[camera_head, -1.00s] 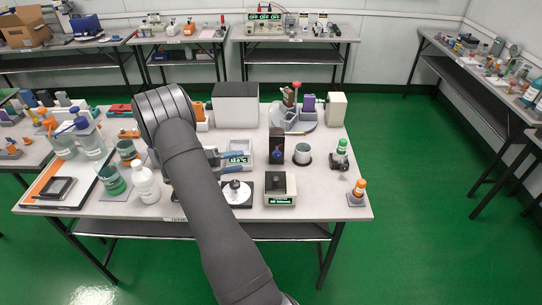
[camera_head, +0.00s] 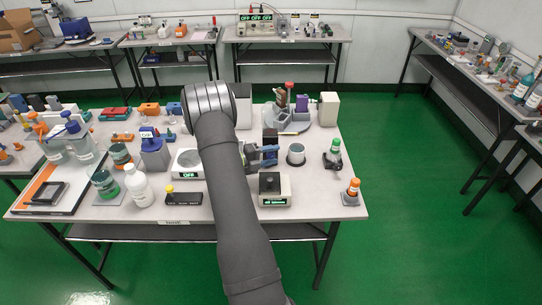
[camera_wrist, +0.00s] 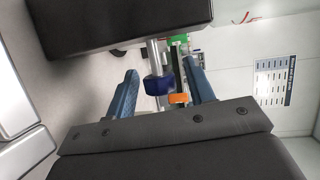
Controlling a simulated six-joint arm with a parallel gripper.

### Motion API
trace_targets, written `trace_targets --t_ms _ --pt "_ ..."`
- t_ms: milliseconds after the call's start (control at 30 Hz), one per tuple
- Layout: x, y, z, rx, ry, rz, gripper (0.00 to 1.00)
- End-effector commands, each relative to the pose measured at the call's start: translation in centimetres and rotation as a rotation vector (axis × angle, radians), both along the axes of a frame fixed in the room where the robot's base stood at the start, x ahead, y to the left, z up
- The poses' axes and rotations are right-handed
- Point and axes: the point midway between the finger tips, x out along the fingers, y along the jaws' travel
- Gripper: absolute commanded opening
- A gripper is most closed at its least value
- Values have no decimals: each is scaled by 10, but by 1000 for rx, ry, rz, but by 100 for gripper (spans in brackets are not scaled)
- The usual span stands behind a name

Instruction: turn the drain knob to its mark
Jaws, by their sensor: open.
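In the wrist view a dark blue knob (camera_wrist: 157,85) sits at the end of a grey stem that comes from a dark box (camera_wrist: 120,22). It looks like the drain knob, but no mark can be made out. My gripper (camera_wrist: 160,69) is open, with one blue finger on each side of the knob in this view; contact cannot be told. An orange tab (camera_wrist: 178,98) shows just right of the knob. In the head view my gripper (camera_head: 273,155) is beside the upright dark box (camera_head: 270,138), and the knob is hidden there.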

Motion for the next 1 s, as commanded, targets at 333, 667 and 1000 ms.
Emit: trace_targets --t_ms 333,667,1000 --pt "0 0 0 0 0 -1 23" --pt "0 0 -2 -72 3 -1 6" --pt "0 0 -1 -132 1 -1 6"
